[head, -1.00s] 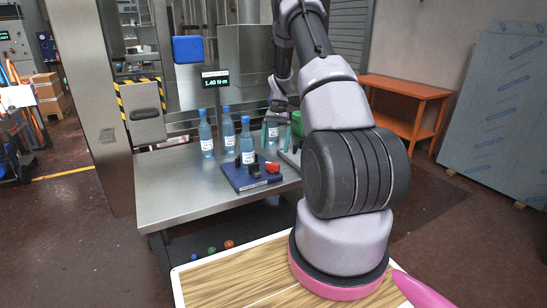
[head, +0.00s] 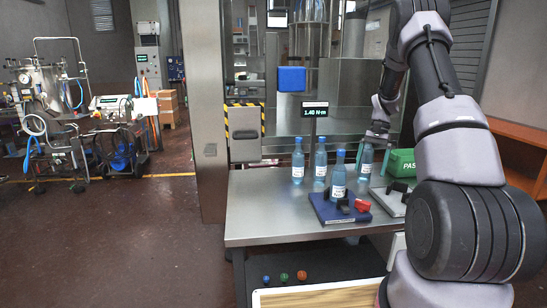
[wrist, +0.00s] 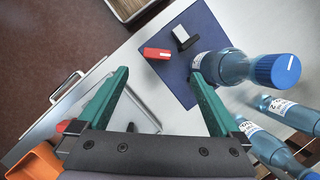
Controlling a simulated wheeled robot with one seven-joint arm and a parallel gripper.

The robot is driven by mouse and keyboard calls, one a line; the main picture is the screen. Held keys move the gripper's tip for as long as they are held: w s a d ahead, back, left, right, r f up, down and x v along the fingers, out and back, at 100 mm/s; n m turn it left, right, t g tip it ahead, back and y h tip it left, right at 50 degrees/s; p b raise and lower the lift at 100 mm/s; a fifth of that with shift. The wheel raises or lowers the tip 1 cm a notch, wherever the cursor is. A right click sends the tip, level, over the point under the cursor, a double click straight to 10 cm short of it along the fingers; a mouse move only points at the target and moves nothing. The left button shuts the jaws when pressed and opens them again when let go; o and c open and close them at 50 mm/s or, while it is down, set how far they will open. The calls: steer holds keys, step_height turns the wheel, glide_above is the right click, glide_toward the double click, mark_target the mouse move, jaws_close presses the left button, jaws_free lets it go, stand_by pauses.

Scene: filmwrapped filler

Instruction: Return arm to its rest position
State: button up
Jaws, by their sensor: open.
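My arm reaches from the lower right of the head view over the metal table, and my gripper (head: 374,148) is at the table's far right side. In the wrist view, the two green fingers of my gripper (wrist: 158,75) are spread apart with nothing between them. A blue-capped bottle (wrist: 228,67) is just right of the right fingertip; I cannot tell whether they touch. It appears to be the bottle (head: 338,182) by the blue pad (head: 328,211). The fingertips are partly hidden in the head view.
Two more bottles (head: 298,164) (head: 320,162) stand behind, and another bottle (head: 366,162) stands by my gripper. A red piece (head: 362,205) and dark blocks sit on the pad. A green box marked PASS (head: 401,162) is at right. Open floor (head: 130,240) lies left of the metal table (head: 260,208).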

steer(key=s+a+r+n+t, duration=0.15)
steer(key=s+a+r, duration=0.25)
steer(key=r, duration=0.4)
steer(key=s+a+r+t+h, duration=0.1)
steer(key=s+a+r+t, duration=0.15)
steer(key=r, duration=0.45)
steer(key=s+a+r+n+t, duration=0.1)
steer(key=s+a+r, duration=0.3)
steer(key=r, duration=0.4)
steer(key=s+a+r+t, duration=0.2)
steer(key=s+a, duration=0.2)
steer(key=s, duration=0.6)
steer(key=s+a+r+n+t, duration=0.1)
steer(key=s+a+r+t, duration=0.2)
steer(key=s, duration=0.6)
steer(key=shift+s+a+r, duration=0.2)
steer(key=shift+s+a, duration=0.2)
